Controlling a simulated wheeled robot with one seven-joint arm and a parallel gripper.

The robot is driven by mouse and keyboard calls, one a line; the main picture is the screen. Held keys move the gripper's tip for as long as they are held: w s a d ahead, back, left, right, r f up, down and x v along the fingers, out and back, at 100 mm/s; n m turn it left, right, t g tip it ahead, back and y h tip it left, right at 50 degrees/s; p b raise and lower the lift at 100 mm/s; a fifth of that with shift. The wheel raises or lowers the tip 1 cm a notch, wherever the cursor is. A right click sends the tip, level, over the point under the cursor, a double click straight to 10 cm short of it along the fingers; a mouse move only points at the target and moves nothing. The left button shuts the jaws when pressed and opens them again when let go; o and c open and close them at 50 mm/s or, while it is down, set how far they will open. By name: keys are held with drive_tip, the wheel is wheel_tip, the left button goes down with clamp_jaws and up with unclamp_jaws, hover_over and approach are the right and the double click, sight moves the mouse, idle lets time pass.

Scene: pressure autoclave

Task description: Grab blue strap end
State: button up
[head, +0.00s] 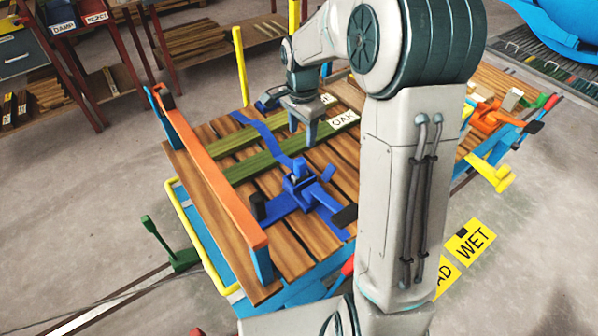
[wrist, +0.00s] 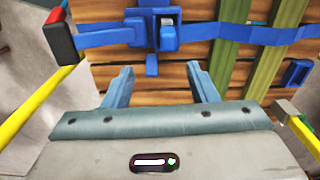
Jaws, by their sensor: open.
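A blue strap (head: 263,130) lies across the wooden boards, running from a blue ratchet buckle (head: 300,183) toward the far left of the stack. Its loose far part shows near the far left edge (head: 238,116). In the wrist view the strap (wrist: 232,33) runs rightward from the buckle (wrist: 162,31) over two green slats. My gripper (head: 302,134) is open and empty above the boards, to the right of the strap.
An orange bar (head: 208,170) stands along the stack's left side, with a yellow rail (head: 200,235) below. A yellow post (head: 241,65) rises at the far edge. Black-ended handles (head: 343,215) stick out by the buckle. Orange clamps (head: 490,118) sit at the right.

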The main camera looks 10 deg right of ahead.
sight(300, 160)
drive_tip(key=shift+m, duration=0.4)
drive_tip(key=f, duration=0.6)
drive_tip(key=w+f, duration=0.1)
drive_tip(key=f, duration=0.2)
drive_tip(key=shift+w+f, duration=0.15)
drive_tip(key=shift+f, duration=1.4)
drive_tip(key=shift+w+f, duration=0.15)
drive_tip(key=shift+f, duration=1.4)
drive_tip(key=c, duration=1.1)
